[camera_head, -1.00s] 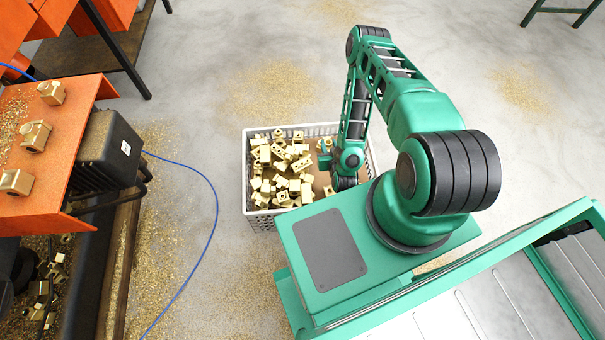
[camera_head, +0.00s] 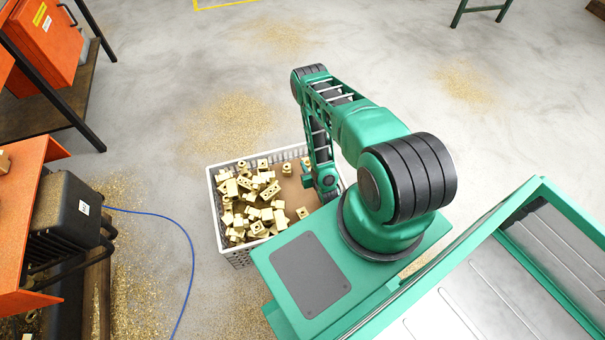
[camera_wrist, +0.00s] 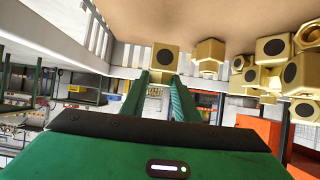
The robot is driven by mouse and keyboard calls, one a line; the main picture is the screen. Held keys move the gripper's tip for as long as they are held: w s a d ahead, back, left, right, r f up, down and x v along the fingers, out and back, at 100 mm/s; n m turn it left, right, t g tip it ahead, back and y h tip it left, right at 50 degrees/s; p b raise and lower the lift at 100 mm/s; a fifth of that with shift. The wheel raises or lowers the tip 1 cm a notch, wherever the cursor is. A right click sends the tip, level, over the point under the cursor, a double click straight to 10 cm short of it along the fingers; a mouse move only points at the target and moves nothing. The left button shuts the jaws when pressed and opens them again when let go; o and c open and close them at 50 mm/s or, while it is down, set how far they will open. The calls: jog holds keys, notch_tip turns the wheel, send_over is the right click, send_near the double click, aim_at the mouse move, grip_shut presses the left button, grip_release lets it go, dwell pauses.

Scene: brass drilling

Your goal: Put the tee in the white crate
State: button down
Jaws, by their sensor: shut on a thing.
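The white crate (camera_head: 240,258) stands on the floor behind my base in the head view, with many brass parts heaped in its left and middle. In the wrist view my gripper (camera_wrist: 163,80) is shut on a brass piece with a dark round hole, apparently the tee (camera_wrist: 165,58), at the fingertips. The crate's tan floor (camera_wrist: 200,18) is close to it, and the crate's slatted wall (camera_wrist: 60,32) shows at the left. I cannot tell whether the tee touches the floor.
Loose brass parts (camera_wrist: 275,50) lie right of my gripper in the wrist view; one brass block (camera_wrist: 210,52) is close by. In the head view, an orange bench (camera_head: 25,230) with a black motor (camera_head: 70,208) stands left, and a blue cable (camera_head: 190,250) crosses the floor.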

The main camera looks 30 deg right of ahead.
jog(key=shift+w+d+f, duration=0.1)
jog(key=shift+d+f, duration=0.05)
jog(key=shift+d, duration=0.05)
jog(key=shift+f, duration=1.95)
jog(key=c, duration=1.4)
grip_release()
jog(key=shift+o, duration=0.2)
